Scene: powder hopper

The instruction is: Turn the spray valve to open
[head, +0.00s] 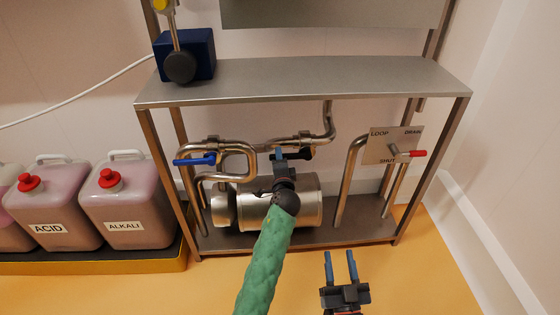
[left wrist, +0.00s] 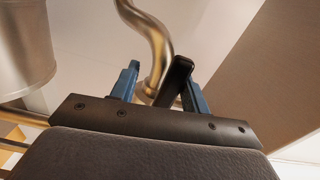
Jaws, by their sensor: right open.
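No valve here carries a readable spray label. A black valve handle (head: 300,153) sits on the pipe above the steel cylinder, below the shelf. My left gripper (head: 279,154) reaches up to it. In the left wrist view the fingers (left wrist: 161,85) stand apart with the black handle (left wrist: 177,80) between them. The handle is close to the right finger, and a gap shows towards the left finger. Whether they touch, I cannot tell. A blue-handled valve (head: 195,159) is further left on the pipe. My right gripper (head: 340,262) is open and empty over the floor in front.
A red-handled valve (head: 407,153) stands at right by a LOOP, DRAIN, SHUT plate (head: 380,150). The steel cylinder (head: 300,203) lies below the pipes. Frame legs (head: 432,175) bound the bay. ACID (head: 55,205) and ALKALI (head: 130,205) canisters stand at left. The floor at front right is clear.

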